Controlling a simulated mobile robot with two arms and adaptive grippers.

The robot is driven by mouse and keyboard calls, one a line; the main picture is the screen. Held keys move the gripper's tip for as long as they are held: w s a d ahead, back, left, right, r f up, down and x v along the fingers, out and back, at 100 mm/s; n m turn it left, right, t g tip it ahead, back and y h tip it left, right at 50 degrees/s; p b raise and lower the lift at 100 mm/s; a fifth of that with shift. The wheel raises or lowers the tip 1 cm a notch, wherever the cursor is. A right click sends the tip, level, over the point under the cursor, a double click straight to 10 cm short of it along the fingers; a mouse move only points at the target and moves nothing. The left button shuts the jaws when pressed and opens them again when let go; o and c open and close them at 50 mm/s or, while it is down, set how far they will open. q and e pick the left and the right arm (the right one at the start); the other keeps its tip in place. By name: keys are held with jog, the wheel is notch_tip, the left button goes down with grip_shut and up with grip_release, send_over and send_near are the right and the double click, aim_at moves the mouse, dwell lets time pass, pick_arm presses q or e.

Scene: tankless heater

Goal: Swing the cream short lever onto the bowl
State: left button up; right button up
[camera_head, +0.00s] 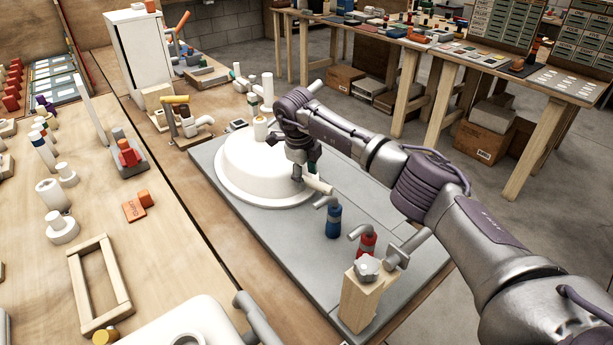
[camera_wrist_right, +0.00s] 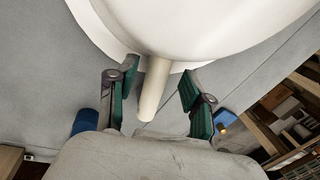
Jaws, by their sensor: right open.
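The bowl (camera_head: 262,168) is a large white rounded form with a wide rim, sitting on the grey panel in the head view. It fills the top of the right wrist view (camera_wrist_right: 205,28). The cream short lever (camera_wrist_right: 153,88) is a round rod that points away from the bowl's edge, between my fingers. Its outer end (camera_head: 319,184) shows beside my gripper in the head view. My right gripper (camera_head: 300,170) is open at the bowl's near right side, with its green-padded fingers (camera_wrist_right: 159,78) apart on both sides of the lever. My left gripper is out of view.
A blue-based lever (camera_head: 333,220) and a red-based lever (camera_head: 366,243) stand close on the grey panel (camera_head: 290,235). A wooden block with a grey knob (camera_head: 367,268) stands at the panel's near end. A workbench (camera_head: 170,255) with loose parts lies left.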

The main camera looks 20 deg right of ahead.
notch_tip(320, 180, up, 11)
jog(key=s+a, duration=0.1)
jog(key=shift+s+a, duration=0.15)
jog(key=shift+a, duration=0.2)
